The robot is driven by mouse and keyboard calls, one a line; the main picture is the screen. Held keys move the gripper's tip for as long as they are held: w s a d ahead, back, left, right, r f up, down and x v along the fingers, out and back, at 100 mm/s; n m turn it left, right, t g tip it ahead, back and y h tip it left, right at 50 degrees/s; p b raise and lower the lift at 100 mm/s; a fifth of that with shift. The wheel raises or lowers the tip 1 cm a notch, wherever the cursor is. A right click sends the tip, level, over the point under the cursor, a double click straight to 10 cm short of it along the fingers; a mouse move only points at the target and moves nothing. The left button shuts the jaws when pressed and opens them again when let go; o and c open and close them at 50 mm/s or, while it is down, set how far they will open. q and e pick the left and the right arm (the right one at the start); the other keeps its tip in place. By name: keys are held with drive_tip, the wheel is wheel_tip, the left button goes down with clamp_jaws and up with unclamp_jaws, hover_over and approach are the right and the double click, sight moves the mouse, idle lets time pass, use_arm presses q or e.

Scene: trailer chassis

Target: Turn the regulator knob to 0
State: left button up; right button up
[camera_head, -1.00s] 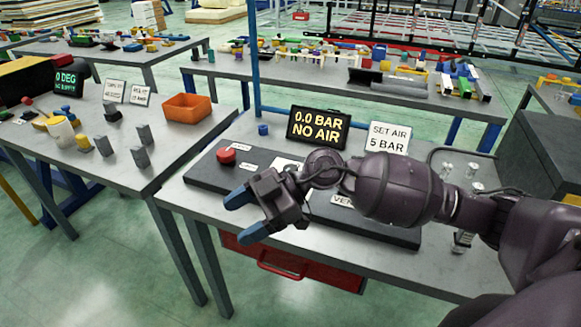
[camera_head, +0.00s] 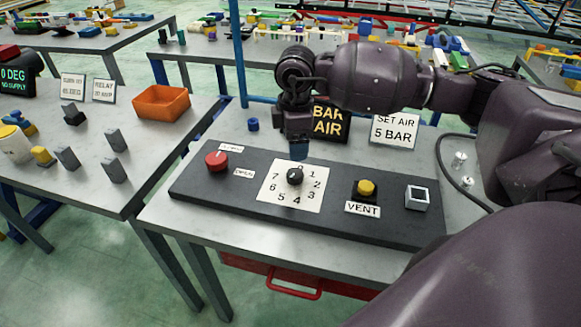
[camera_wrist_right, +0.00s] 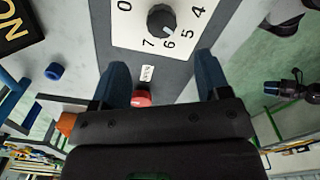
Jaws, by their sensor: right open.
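The regulator knob (camera_head: 295,176) is small, black and round. It sits on a white dial plate (camera_head: 268,192) numbered around its rim. In the right wrist view the knob (camera_wrist_right: 161,20) is at the top, beyond the fingertips; I cannot tell surely which number it points to. My right gripper (camera_head: 299,150) points down just behind the knob in the head view, partly covering the dial's top edge. In the wrist view its two blue fingers (camera_wrist_right: 160,68) are apart with nothing held between them.
Behind stand a display (camera_head: 330,122), partly hidden by my arm, and a "SET AIR 5 BAR" sign (camera_head: 395,130). An orange bin (camera_head: 162,102) is left.

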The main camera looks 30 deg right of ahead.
sight(295, 173)
wheel_tip(295, 173, down, 10)
drive_tip(key=shift+s+r+b, duration=0.1)
drive_tip(key=shift+r+b, duration=0.1)
drive_tip(key=shift+b, duration=0.15)
drive_tip(key=c, duration=0.9)
